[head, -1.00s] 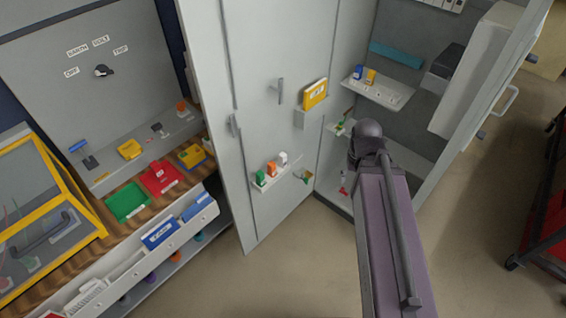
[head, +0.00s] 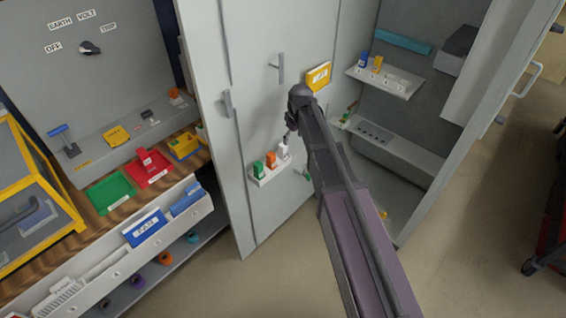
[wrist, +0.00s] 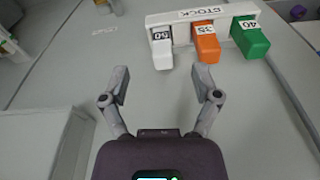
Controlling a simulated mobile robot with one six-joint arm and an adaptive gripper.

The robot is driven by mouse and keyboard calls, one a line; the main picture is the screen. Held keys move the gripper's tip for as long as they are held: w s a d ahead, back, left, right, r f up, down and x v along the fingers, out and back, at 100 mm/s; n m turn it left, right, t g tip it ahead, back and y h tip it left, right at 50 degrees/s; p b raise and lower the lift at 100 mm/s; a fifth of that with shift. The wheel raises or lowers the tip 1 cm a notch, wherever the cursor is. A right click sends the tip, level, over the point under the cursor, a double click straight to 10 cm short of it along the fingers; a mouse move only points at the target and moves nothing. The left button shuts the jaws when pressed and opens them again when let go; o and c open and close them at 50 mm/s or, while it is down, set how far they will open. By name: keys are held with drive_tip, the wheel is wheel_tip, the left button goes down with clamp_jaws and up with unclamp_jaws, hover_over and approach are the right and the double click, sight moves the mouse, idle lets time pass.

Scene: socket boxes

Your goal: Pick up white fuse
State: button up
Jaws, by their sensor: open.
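The white fuse (head: 282,149), marked 50, sits in a small white rack on the cabinet door, beside an orange fuse (head: 270,159) and a green fuse (head: 258,168). In the wrist view the white fuse (wrist: 162,50) is at the left end of the rack labelled STOCK, beyond my fingertips. My gripper (wrist: 163,85) is open and empty, its two fingers spread, with the white fuse ahead between their lines and apart from them. In the head view my gripper (head: 290,134) is just above the white fuse, small and partly hidden by my arm.
The orange fuse (wrist: 206,46) stands close to the right of the white one, then the green fuse (wrist: 250,40). A yellow binder (head: 318,76) is in a holder above the rack. A door handle (head: 278,67) sticks out nearby. Cabinet shelves (head: 385,82) are at right.

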sight(283, 145)
drive_tip(key=shift+n, duration=0.7)
drive_tip(key=a, duration=0.1)
drive_tip(key=w+a+f, duration=0.1)
drive_tip(key=w+a+b, duration=0.1)
drive_tip(key=shift+w+a+f, duration=0.2)
drive_tip(key=shift+w+f, duration=0.05)
drive_tip(key=shift+f, duration=0.1)
drive_tip(key=shift+a+f+b, duration=0.1)
drive_tip(key=shift+f+b, duration=0.95)
drive_tip(key=shift+f, duration=0.1)
drive_tip(key=shift+f, duration=0.15)
drive_tip(key=shift+w+a+f+b, duration=0.1)
drive_tip(key=shift+w+f+b, duration=0.1)
drive_tip(key=shift+f+b, duration=1.05)
drive_tip(key=shift+w+a+f+b, duration=0.1)
drive_tip(key=shift+w+f+b, duration=0.1)
drive_tip(key=shift+f+b, duration=1.05)
drive_tip(key=shift+r, duration=0.1)
clamp_jaws()
